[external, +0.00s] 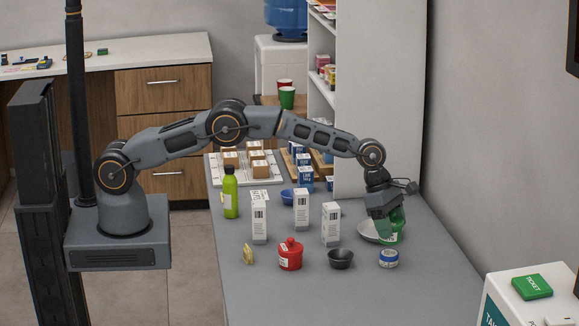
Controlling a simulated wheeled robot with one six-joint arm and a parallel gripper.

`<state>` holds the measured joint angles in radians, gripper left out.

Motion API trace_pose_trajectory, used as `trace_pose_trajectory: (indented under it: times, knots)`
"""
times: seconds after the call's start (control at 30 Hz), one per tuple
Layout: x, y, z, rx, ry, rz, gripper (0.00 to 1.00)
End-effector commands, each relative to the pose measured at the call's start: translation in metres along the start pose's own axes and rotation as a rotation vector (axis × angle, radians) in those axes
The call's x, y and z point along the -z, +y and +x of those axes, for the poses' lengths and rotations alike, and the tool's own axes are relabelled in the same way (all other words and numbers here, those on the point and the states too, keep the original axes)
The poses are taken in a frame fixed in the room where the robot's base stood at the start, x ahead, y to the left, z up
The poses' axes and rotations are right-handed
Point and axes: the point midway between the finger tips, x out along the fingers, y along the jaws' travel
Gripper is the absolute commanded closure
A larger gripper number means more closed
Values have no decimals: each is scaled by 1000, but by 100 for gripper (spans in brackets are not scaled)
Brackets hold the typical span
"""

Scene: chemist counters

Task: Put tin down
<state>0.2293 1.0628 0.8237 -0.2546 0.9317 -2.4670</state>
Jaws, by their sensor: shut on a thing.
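My gripper (385,228) points down at the right side of the grey counter (300,295). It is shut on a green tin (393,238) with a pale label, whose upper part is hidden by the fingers. The tin is close to the counter top. I cannot tell whether it touches it. A pale shallow dish (367,233) is just left of and partly behind the tin. A small blue and white round tin (388,258) stands on the counter in front of it.
Three white cartons (260,217) stand left of my gripper. A dark bowl (340,259), a red pot (290,254) and a green bottle (230,193) are nearby. A shelf unit (375,100) rises behind. The counter's front is clear.

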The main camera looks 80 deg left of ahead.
Motion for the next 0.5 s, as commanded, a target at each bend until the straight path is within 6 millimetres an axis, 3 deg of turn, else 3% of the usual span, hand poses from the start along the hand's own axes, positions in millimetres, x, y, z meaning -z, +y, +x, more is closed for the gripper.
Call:
trace_pose_trajectory:
  times: [0.27, 0.5]
  knots:
    - [10, 1, 28, 0, 2, 0, 66]
    - [11, 1, 30, 0, 0, 0, 66]
